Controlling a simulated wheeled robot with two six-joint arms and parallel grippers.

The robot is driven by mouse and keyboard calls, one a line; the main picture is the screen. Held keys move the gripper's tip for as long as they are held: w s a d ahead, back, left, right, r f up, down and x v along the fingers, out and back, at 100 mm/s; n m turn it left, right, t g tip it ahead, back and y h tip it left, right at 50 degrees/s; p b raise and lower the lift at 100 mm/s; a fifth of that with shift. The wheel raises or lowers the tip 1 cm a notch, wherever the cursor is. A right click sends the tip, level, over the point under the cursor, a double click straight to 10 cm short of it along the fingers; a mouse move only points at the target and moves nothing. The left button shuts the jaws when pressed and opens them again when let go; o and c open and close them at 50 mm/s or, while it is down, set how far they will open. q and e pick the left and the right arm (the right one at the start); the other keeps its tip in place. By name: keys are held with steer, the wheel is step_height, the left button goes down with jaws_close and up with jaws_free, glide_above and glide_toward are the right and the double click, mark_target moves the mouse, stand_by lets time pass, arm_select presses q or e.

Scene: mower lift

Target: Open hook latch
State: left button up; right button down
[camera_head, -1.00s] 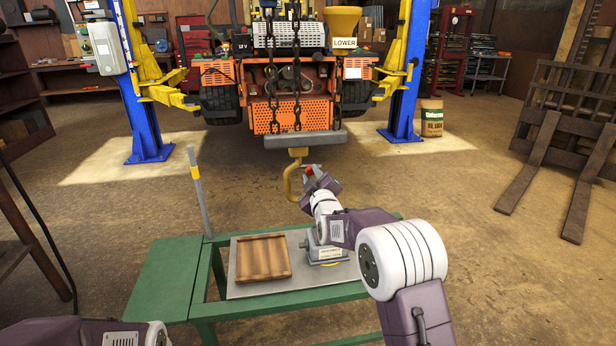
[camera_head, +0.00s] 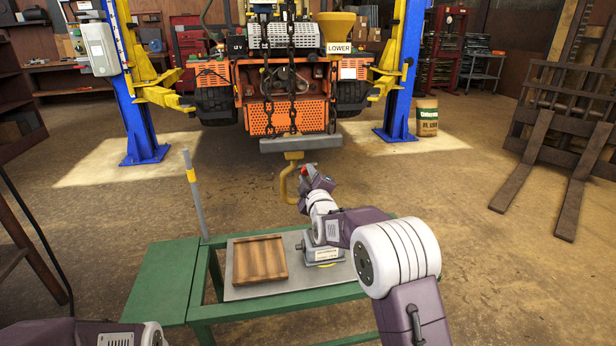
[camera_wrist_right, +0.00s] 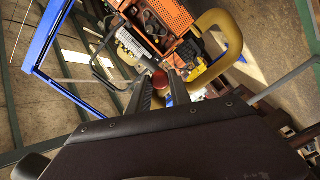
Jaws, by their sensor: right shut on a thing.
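The yellow hook (camera_head: 287,186) hangs below the grey beam under the orange mower (camera_head: 288,110). A small red part (camera_head: 304,170) shows at the hook's open side. My right gripper (camera_head: 306,175) is at that side of the hook, its jaws closed on the red latch piece. In the right wrist view the red piece (camera_wrist_right: 160,82) sits between the two dark fingers (camera_wrist_right: 159,92), with the thick yellow hook (camera_wrist_right: 222,40) curving beside it. The fingers partly hide the latch. My left gripper is not in view; only part of the left arm shows at the bottom left.
A green table (camera_head: 165,280) stands below, with a wooden tray (camera_head: 259,258) and a grey device (camera_head: 322,250) on a metal plate. Blue lift columns (camera_head: 404,80) flank the mower. Forklift forks (camera_head: 540,160) stand at right.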

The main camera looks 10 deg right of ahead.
steer(key=c, duration=1.2)
jaws_free()
steer(key=shift+o, duration=0.2)
steer(key=s+p, duration=0.1)
steer(key=s, duration=0.8)
steer(key=shift+r, duration=0.1)
